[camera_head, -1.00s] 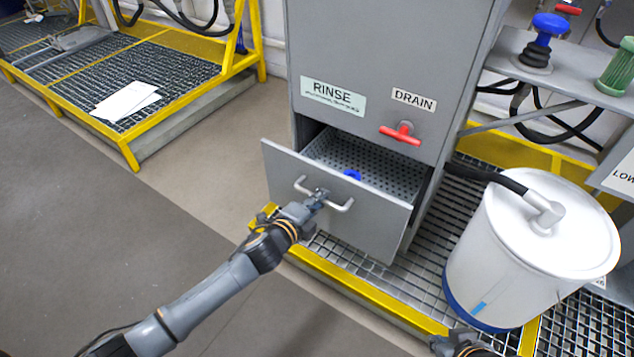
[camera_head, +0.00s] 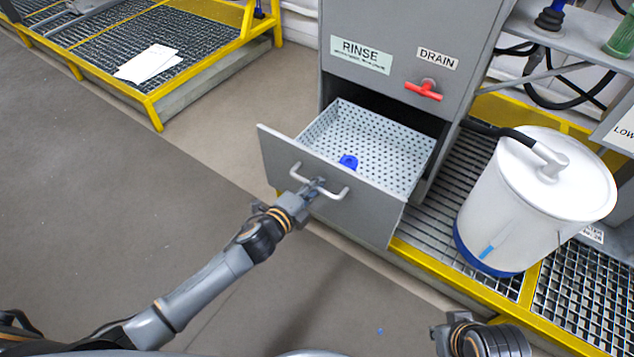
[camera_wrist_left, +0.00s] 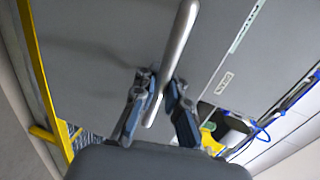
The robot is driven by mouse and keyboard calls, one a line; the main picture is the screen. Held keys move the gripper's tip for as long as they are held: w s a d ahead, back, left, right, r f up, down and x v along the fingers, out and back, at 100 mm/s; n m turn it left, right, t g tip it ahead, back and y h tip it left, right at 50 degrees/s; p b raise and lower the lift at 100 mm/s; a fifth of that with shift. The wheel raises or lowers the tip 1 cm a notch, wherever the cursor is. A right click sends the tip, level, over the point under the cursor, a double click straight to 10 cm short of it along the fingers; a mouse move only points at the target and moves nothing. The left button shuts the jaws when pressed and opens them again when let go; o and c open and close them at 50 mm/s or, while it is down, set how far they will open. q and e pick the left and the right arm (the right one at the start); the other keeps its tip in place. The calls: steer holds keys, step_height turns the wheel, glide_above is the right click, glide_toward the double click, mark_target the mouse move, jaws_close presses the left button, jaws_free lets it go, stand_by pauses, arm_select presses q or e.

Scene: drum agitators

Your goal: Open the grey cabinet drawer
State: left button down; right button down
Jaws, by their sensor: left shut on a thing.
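The grey cabinet (camera_head: 395,35) stands at the top middle in the head view. Its drawer (camera_head: 285,165) is pulled out, showing a perforated tray (camera_head: 400,155) with a small blue thing (camera_head: 348,161) inside. The drawer's metal bar handle (camera_head: 335,193) is on its front. My left gripper (camera_head: 316,187) is shut on the handle near its middle. In the left wrist view the handle (camera_wrist_left: 178,45) passes between the fingers of my left gripper (camera_wrist_left: 163,100). My right gripper (camera_head: 445,330) is at the bottom edge, apart from the cabinet; its fingers are too unclear to judge.
A white drum (camera_head: 525,205) with a hose stands right of the cabinet on grating. A red drain handle (camera_head: 423,91) sits above the drawer. A yellow-edged platform (camera_head: 150,100) is at the upper left.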

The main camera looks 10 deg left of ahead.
arm_select(q)
steer(key=shift+r, duration=0.1)
steer(key=c, duration=1.4)
jaws_free()
steer(key=shift+s, duration=0.1)
steer(key=v, duration=1.2)
